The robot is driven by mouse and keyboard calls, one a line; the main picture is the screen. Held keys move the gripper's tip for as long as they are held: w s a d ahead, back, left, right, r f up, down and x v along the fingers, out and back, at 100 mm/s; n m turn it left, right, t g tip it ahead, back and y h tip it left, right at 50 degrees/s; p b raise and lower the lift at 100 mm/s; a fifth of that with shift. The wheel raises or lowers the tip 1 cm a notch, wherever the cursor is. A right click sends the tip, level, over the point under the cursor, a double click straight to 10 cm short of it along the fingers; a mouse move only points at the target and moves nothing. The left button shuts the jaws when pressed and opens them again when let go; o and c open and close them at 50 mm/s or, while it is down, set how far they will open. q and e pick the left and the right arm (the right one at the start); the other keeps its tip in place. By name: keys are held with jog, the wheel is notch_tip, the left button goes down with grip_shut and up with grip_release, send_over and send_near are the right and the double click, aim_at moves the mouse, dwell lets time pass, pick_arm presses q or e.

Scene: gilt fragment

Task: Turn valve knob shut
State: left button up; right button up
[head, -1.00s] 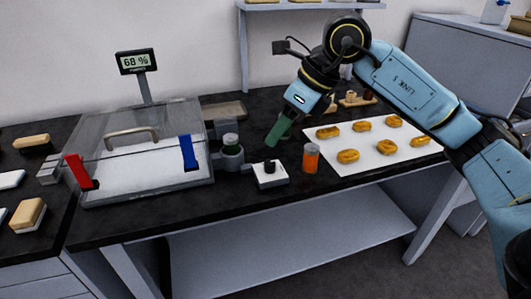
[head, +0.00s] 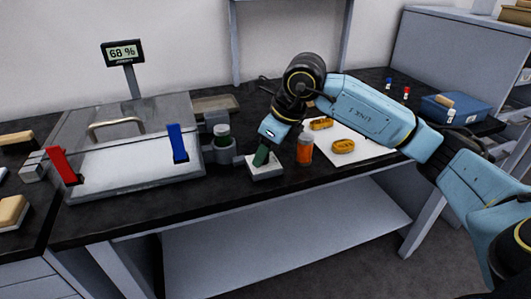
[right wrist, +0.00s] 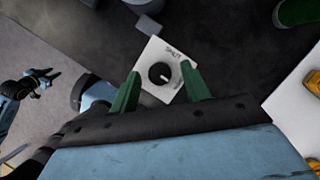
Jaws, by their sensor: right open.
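The valve knob (right wrist: 160,73) is a small black dial on a white plate (right wrist: 150,58) in the right wrist view. Its pale mark points to the lower right. Small lettering, which seems to read "SHUT", lies above right of the dial. In the head view the white block (head: 267,174) stands on the black bench, its knob hidden by my gripper. My right gripper (head: 261,158) points down over the block. Its green fingers are open and appear on either side of the knob in the right wrist view (right wrist: 160,70); contact cannot be told.
An orange bottle (head: 304,151) stands close to the right of the block. A white sheet (head: 375,152) with golden pieces lies right.

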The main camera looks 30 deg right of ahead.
jog(key=shift+f, duration=0.25)
jog(key=c, duration=1)
